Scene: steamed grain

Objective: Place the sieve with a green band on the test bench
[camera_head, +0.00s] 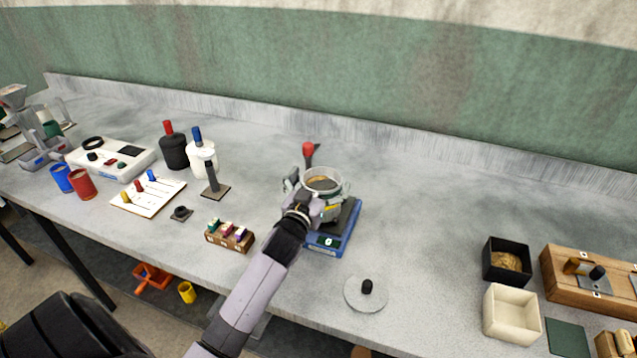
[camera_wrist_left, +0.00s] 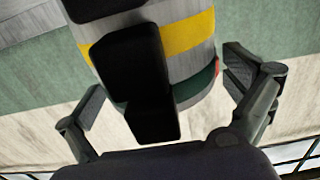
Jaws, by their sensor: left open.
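In the left wrist view, the stack has a green band (camera_wrist_left: 204,82) and a yellow band (camera_wrist_left: 188,36) on grey walls. Dark block-like parts (camera_wrist_left: 135,75) stick out in front of it and hide part of both bands. My left gripper (camera_head: 318,188) is at the stack. In the left wrist view its fingers (camera_wrist_left: 165,90) are spread, one on each side of the green-banded part, with gaps showing. My right gripper is not in view.
A flat round disc with a black knob (camera_head: 366,294) lies on the bench (camera_head: 425,230) right of the scale. A small wooden rack (camera_head: 229,236) stands to the left. Boxes (camera_head: 511,314) stand at right; bench between is clear.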

